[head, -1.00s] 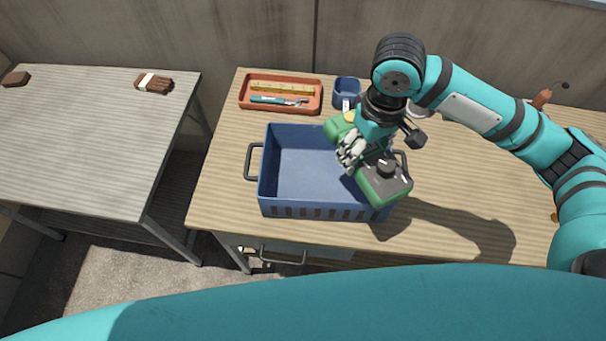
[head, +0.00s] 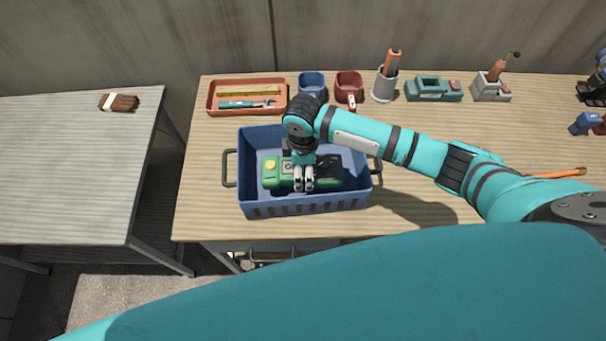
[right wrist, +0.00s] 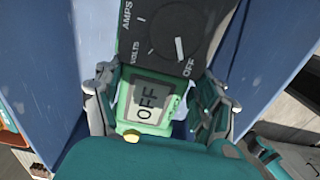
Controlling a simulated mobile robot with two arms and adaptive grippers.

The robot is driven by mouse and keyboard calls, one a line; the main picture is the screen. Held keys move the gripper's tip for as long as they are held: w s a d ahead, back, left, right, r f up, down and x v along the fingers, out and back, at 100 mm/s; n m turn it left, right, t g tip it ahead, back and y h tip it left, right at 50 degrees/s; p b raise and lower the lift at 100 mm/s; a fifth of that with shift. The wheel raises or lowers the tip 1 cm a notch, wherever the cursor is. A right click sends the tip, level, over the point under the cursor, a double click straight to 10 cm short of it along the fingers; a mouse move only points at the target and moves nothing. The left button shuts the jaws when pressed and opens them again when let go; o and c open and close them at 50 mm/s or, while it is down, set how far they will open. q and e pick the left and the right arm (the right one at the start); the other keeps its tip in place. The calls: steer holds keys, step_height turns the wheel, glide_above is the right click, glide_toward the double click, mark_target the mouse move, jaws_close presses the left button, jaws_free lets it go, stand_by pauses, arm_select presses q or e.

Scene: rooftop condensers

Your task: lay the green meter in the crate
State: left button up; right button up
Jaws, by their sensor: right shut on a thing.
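The green meter (head: 270,178) lies lengthwise inside the blue crate (head: 305,207), in the head view. My right gripper (head: 303,184) is shut on the middle of the meter and reaches down into the crate from above. In the right wrist view the meter (right wrist: 160,97) shows its display reading OFF and its dark dial panel, with a finger of the gripper (right wrist: 152,105) on each side. The crate walls rise around it. Whether the meter touches the crate floor cannot be told. My left gripper is not in view.
Behind the crate stand an orange tray (head: 212,98) with tools, a blue cup (head: 312,84), a red cup (head: 349,86), a grey holder (head: 384,86) and a teal tool (head: 433,90). The bench right of the crate is mostly clear. A grey table (head: 65,170) stands left.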

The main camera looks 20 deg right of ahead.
step_height(320, 180, down, 3)
steer(key=shift+a+f, duration=0.1)
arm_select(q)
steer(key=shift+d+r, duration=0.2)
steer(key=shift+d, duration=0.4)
arm_select(e)
steer(key=shift+f, duration=0.35)
steer(key=shift+f, duration=0.1)
steer(key=o, duration=1.2)
steer(key=shift+f, duration=0.1)
steer(key=shift+c, duration=0.2)
steer(key=o, duration=0.5)
steer(key=shift+c, duration=0.2)
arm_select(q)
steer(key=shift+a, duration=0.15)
arm_select(e)
steer(key=shift+r, duration=0.25)
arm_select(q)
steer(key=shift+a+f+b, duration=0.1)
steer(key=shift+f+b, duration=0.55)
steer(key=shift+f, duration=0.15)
arm_select(e)
step_height(320, 180, up, 12)
steer(key=shift+w+f, duration=0.1)
